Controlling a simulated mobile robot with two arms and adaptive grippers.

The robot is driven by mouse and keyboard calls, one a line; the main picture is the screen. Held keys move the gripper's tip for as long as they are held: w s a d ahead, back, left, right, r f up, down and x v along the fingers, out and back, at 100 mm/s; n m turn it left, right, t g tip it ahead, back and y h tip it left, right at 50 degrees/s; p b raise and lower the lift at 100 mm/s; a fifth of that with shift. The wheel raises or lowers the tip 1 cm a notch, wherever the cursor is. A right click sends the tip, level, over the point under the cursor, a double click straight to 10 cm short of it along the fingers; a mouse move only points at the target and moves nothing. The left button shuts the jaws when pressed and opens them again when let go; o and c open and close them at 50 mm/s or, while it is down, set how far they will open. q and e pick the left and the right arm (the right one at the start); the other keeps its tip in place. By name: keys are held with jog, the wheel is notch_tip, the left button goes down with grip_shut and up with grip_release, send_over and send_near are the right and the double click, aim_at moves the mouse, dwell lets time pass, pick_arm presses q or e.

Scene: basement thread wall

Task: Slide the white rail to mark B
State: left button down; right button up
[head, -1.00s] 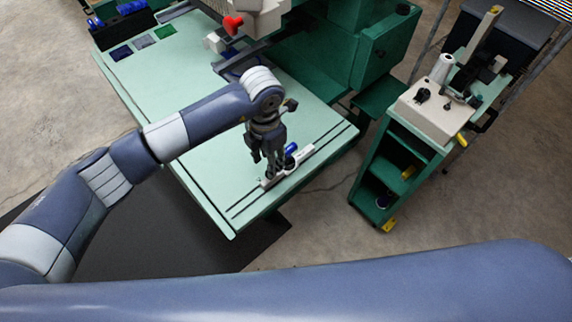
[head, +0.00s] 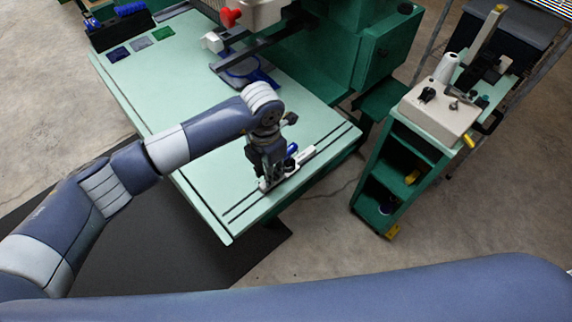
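The white rail (head: 307,154) lies on the pale green table (head: 215,165), along the grooves near its front right edge. A blue knob (head: 292,149) stands at the rail's middle. My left gripper (head: 267,182) points down at the rail's near left end and hides part of it. Its fingertips are at rail height, but I cannot tell whether they grip it or only stand around or beside it. No mark B can be read at this size. My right gripper is out of view.
A green machine (head: 335,45) with a red knob (head: 230,17) stands at the back of the table. Small coloured patches (head: 141,43) lie at the back left. A green shelf cart (head: 400,165) stands on the right, apart from the table. The table's left part is clear.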

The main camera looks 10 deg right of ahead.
aim_at(297, 159)
pick_arm(q)
jog(key=shift+w+d+b, duration=0.7)
jog(key=shift+d+b, duration=0.3)
jog(key=shift+b, duration=0.05)
jog(key=shift+w+d+f+b, duration=0.1)
jog(key=shift+w+d+b, duration=0.65)
jog(key=shift+d+b, duration=0.3)
jog(key=shift+w+d+b, duration=0.75)
jog(key=shift+d+b, duration=0.25)
jog(key=shift+b, duration=0.1)
jog(key=shift+w+d+b, duration=0.7)
jog(key=shift+d+b, duration=0.25)
jog(key=shift+b, duration=0.15)
jog(key=c, duration=1.4)
grip_release()
jog(key=shift+c, duration=0.2)
